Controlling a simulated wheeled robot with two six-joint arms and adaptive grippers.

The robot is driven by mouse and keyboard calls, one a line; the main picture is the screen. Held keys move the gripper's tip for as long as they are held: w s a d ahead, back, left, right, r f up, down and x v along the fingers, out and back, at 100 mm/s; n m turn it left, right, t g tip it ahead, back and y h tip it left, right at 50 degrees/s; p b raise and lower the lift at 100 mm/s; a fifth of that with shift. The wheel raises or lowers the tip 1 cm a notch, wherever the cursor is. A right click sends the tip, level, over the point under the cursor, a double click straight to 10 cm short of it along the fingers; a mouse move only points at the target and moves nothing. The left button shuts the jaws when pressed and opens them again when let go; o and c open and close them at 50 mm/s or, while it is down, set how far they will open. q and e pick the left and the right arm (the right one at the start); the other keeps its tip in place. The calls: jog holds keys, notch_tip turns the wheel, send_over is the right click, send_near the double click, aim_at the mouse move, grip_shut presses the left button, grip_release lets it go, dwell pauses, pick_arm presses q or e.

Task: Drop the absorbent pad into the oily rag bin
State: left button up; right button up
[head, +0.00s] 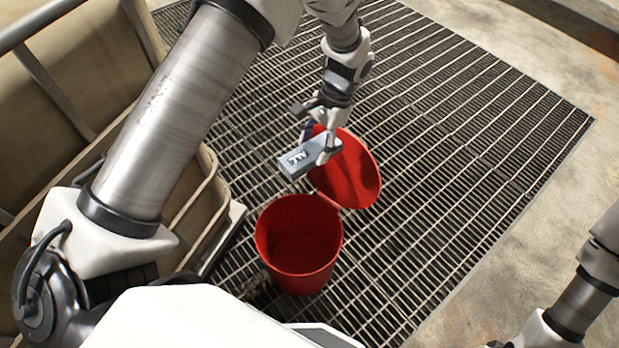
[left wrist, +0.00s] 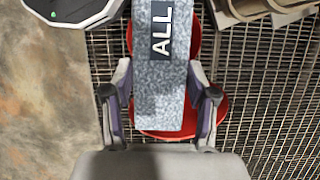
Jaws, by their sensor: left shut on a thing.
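The absorbent pad (head: 298,161) is a grey speckled block with a dark label. My left gripper (head: 322,140) is shut on it and holds it above the floor, over the hinge side of the bin. In the left wrist view the pad (left wrist: 162,90) lies between the two fingers (left wrist: 162,105), with "ALL" readable on its label. The oily rag bin (head: 298,245) is a red round bucket, open at the top, and looks empty inside. Its red lid (head: 347,172) is swung open behind it, partly hidden by my gripper and the pad. My right gripper is not in view.
The bin stands on a dark metal grating (head: 440,160). Beige panels with metal rails (head: 95,80) line the left side, close to the bin. Bare concrete (head: 585,130) lies to the right. The grating right of the bin is clear.

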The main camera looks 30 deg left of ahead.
pick_arm(q)
jog(key=s+a+f+m+t+y+b, duration=0.1)
jog(key=f+m+b, duration=0.5)
jog(key=f+b, duration=1.2)
jog(key=s+a+f+m+t+y+b, duration=0.1)
jog(key=f+m+b, duration=0.6)
jog(key=f+b, duration=1.1)
jog(key=s+a+t+b, duration=0.1)
jog(key=a+t+b, duration=0.1)
jog(key=b, duration=0.1)
jog(key=shift+s+a+m+y, duration=0.25)
jog(key=shift+a+m+y, duration=0.05)
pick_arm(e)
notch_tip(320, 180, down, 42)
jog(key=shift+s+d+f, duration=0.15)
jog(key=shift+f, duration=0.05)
pick_arm(q)
jog(key=o, duration=1.2)
jog(key=v, duration=1.2)
jog(key=shift+s, duration=0.2)
